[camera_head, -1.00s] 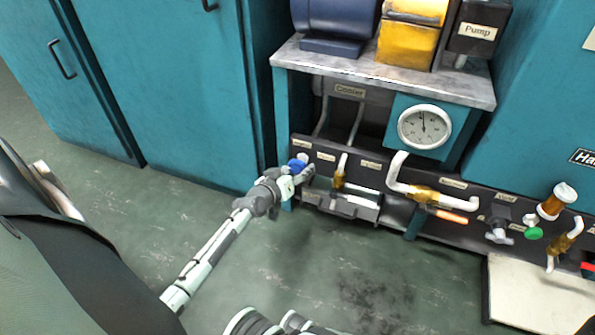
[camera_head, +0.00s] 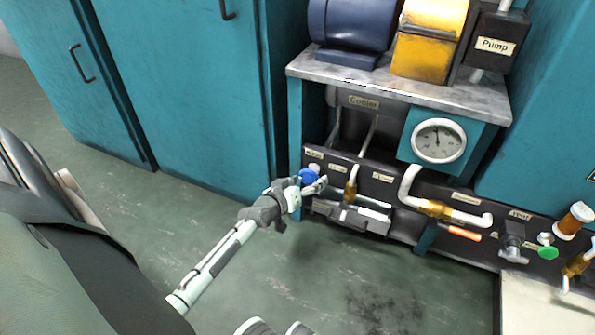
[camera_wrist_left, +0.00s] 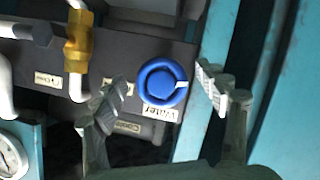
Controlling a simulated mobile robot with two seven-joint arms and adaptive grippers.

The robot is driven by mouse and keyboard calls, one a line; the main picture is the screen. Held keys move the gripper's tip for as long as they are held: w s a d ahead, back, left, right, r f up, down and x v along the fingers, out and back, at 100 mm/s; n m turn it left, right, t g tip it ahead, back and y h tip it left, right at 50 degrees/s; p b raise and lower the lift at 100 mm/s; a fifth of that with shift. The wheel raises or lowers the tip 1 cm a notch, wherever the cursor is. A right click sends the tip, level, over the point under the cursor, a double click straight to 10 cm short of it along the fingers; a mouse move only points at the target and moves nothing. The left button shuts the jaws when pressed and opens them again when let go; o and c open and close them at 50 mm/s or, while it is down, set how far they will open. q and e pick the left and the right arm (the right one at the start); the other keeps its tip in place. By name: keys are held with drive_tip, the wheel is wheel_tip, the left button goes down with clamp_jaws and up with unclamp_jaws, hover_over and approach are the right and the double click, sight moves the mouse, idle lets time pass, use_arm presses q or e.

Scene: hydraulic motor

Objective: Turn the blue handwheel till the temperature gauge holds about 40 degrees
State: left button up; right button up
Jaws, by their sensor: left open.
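The blue handwheel (camera_head: 309,175) sits on the dark panel at the left end of the pipe bench, above a label reading "Water" in the wrist view. In the left wrist view the handwheel (camera_wrist_left: 163,83) shows as a blue ring with a light mark on its right side. My left gripper (camera_head: 312,187) is open at the handwheel, its fingers on either side of it in the wrist view; whether they touch it I cannot tell. The round white temperature gauge (camera_head: 438,140) is on the teal box to the right, its needle pointing roughly up; its numbers are too small to read.
A brass-fitted pipe (camera_head: 350,190) stands close to the right of the handwheel. A teal cabinet (camera_head: 195,90) rises at the left. A grey valve (camera_head: 512,243) and a green knob (camera_head: 548,252) are farther right. The floor in front is clear.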

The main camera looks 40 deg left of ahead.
use_arm(q)
drive_tip(key=v, duration=1)
drive_tip(key=shift+s, duration=0.4)
drive_tip(key=shift+r, duration=0.1)
